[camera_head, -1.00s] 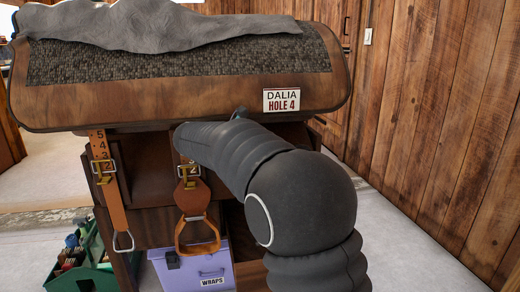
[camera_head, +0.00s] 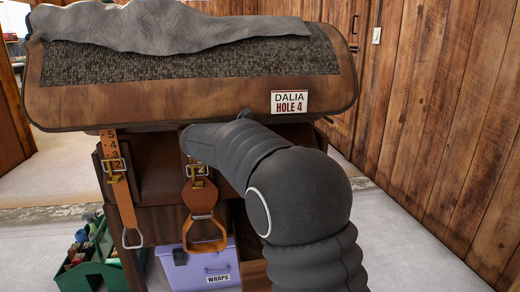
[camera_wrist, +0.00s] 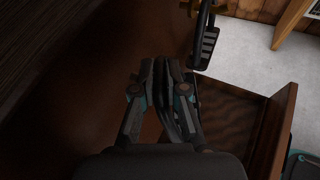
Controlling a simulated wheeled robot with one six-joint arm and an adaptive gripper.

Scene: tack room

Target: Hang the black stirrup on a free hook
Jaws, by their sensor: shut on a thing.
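In the wrist view my gripper (camera_wrist: 161,72) is shut on a dark, thin curved piece (camera_wrist: 166,112), which runs back between the fingers. It looks like part of the black stirrup, but most of its shape is lost in shadow. Just right of the fingertips is a dark stirrup-like frame with a ribbed grey tread (camera_wrist: 208,46), close to a brass hook (camera_wrist: 193,8). I cannot tell whether it joins the held piece. In the head view my gripper is hidden beyond my arm. Brass hooks there carry an orange strap (camera_head: 122,200) and a brown leather stirrup (camera_head: 205,236).
The saddle rack (camera_head: 190,98) with a grey cloth overhangs the hooks. Below stand a purple wraps box (camera_head: 200,270), an open drawer (camera_head: 254,266) and a green tote (camera_head: 90,274). A wooden wall (camera_head: 450,130) rises at right, with open floor before it.

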